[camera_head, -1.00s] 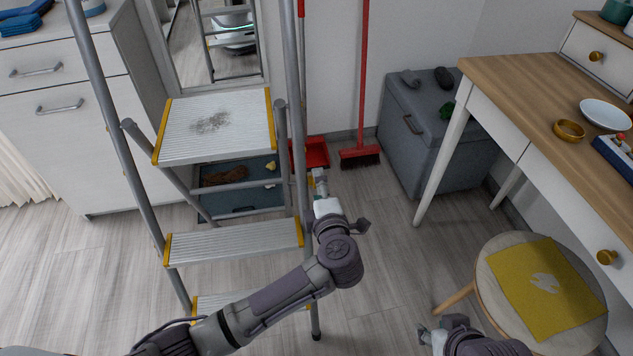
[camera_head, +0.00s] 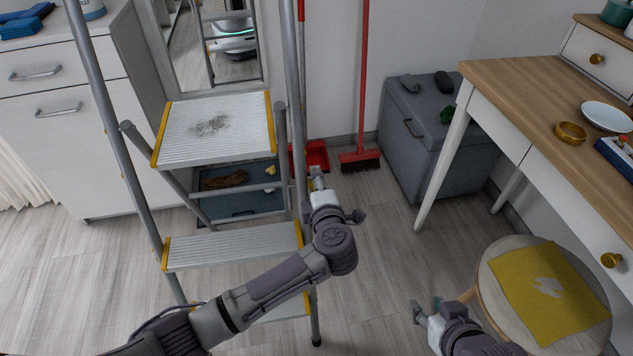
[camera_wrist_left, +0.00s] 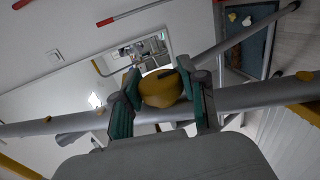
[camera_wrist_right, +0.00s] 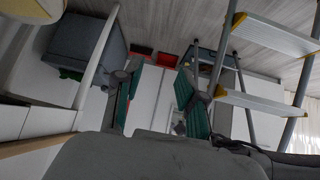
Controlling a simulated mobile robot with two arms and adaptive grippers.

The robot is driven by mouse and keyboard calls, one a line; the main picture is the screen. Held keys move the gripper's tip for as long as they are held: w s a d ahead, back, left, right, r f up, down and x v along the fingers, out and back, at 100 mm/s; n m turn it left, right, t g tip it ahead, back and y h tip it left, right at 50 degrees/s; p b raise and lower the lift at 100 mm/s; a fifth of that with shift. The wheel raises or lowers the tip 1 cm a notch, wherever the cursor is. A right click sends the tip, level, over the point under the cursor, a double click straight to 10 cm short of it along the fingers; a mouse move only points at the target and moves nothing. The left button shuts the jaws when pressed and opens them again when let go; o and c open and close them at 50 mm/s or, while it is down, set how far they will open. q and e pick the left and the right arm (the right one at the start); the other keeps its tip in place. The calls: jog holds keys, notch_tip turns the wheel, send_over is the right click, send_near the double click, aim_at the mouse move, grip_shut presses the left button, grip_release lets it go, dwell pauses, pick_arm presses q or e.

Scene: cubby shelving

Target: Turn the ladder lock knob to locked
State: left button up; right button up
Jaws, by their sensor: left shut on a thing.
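The yellow lock knob (camera_wrist_left: 158,90) with a dark pointer mark sits on the ladder's grey rail (camera_wrist_left: 245,98) in the left wrist view. My left gripper (camera_wrist_left: 162,92) is shut on the knob, one finger on each side. In the head view, my left gripper (camera_head: 317,184) is at the right rail of the stepladder (camera_head: 220,125), and the knob is mostly hidden there. I cannot read which setting the pointer marks. My right gripper (camera_head: 427,308) is open and empty, low beside the stool; its spread fingers show in the right wrist view (camera_wrist_right: 155,95).
A round stool (camera_head: 490,290) with a yellow cloth stands at the lower right, near my right gripper. A wooden desk (camera_head: 520,75), a grey chest (camera_head: 425,150) and a red broom (camera_head: 362,80) stand beyond. Bare floor (camera_head: 380,255) lies between ladder and stool.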

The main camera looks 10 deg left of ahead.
pick_arm(q)
grip_shut()
